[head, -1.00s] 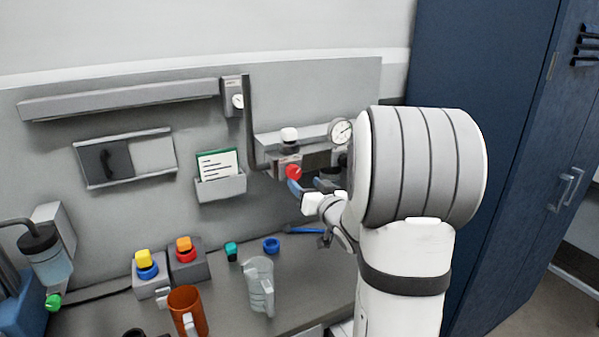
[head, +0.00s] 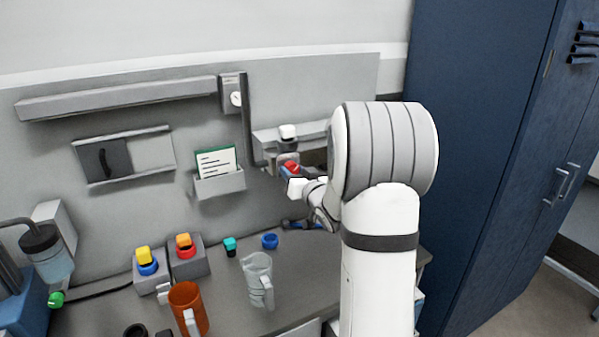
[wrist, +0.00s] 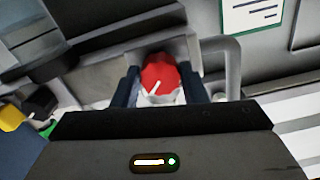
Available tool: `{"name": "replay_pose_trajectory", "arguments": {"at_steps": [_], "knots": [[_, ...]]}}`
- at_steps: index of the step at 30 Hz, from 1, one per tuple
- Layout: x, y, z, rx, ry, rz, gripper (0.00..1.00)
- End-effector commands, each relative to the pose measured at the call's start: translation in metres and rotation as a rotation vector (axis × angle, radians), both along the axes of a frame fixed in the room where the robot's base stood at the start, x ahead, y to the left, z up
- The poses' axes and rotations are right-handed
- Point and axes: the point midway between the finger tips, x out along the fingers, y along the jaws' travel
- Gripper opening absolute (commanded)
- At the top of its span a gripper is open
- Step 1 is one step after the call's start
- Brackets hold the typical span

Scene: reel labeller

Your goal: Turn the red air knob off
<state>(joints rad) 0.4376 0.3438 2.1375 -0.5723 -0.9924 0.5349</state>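The red air knob (head: 291,165) is on the fixture at the back panel. In the wrist view the red knob (wrist: 160,73) sits between the two dark blue fingers of my gripper (wrist: 161,85), one on each side. A short white mark on the knob's face is tilted. The fingers are apart, very close to the knob's sides; contact is not clear. In the head view my gripper (head: 287,173) is right at the knob and partly covers it.
A white-topped part (head: 287,131) is just above the knob. A card holder (head: 220,184) is to its left. A clear jug (head: 258,280), an orange mug (head: 187,308) and button boxes (head: 188,260) stand on the bench below. My arm hides the fixture's right side.

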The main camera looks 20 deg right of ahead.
Motion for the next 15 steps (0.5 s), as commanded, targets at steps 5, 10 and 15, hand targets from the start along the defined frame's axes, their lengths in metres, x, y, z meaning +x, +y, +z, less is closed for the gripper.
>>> {"name": "replay_pose_trajectory", "arguments": {"at_steps": [5,10,15], "knots": [[0.000,0.000,0.000,0.000,0.000,0.000,0.24],[0.000,-0.014,0.000,-0.001,0.000,-0.003,0.19],[-0.001,-0.006,-0.001,-0.016,-0.002,-0.007,0.15]]}}
